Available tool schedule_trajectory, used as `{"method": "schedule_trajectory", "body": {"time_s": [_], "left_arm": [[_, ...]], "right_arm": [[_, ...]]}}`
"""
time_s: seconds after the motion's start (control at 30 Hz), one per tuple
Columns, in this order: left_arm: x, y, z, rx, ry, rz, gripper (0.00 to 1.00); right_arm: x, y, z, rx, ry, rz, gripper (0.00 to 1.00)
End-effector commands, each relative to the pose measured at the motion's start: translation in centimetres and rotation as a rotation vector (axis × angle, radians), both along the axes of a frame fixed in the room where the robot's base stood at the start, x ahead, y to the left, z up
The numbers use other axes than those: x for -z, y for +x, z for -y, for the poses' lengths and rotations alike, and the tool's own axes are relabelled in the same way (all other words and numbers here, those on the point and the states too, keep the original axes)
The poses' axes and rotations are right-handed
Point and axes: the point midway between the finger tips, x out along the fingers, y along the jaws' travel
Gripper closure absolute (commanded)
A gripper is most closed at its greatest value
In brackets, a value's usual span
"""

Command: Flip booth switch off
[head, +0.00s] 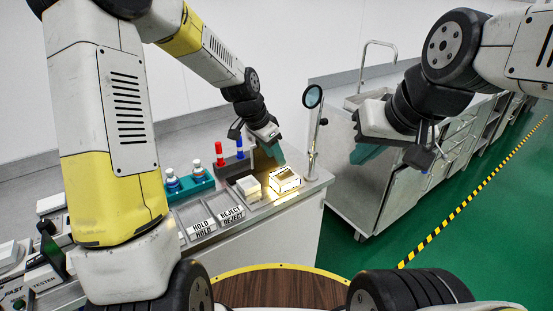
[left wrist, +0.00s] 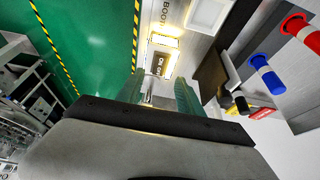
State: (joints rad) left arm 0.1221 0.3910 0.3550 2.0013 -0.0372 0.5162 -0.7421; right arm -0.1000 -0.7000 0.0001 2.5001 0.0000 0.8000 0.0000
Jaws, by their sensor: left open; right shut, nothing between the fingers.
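The booth switch appears to be the small lit unit with a lettered face (left wrist: 160,62) in the left wrist view, beside the counter lettering that reads "BOOTH". Its lever position cannot be made out. In the head view a glowing box (head: 284,181) sits at the counter's right end, below my left gripper. My left gripper (head: 271,150) is open and empty above that end; in the left wrist view its teal fingers (left wrist: 160,95) stand apart on either side of the area just below the lit unit. My right gripper (head: 366,154) is shut and empty, away from the counter on the right.
Red (head: 219,154) and blue (head: 239,148) upright posts stand left of my left gripper. A round magnifier on a stand (head: 312,97) rises close to its right. HOLD and REJECT trays (head: 216,223) lie in front. The green floor between the counters is clear.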

Motion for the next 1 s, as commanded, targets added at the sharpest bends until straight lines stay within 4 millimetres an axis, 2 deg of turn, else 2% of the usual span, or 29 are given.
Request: {"method": "schedule_trajectory", "body": {"time_s": [0.2,0.4,0.77,0.83,1.0], "left_arm": [[3.3,0.7,1.1,0.002,0.001,-0.004,0.56],[5.6,1.3,1.9,-0.001,0.001,-0.002,0.56],[6.4,1.5,2.1,-0.002,0.001,0.001,0.56],[6.4,1.5,2.1,-0.002,0.0,0.0,0.64],[6.4,1.5,2.1,-0.002,0.001,0.0,0.98]], "right_arm": [[0.0,0.0,0.0,0.0,0.0,0.0,1.0],[0.0,0.0,0.0,0.0,0.0,0.0,1.0],[0.0,0.0,0.0,0.0,0.0,0.0,1.0],[0.0,0.0,0.0,0.0,0.0,0.0,1.0],[0.0,0.0,0.0,0.0,0.0,0.0,1.0]]}}
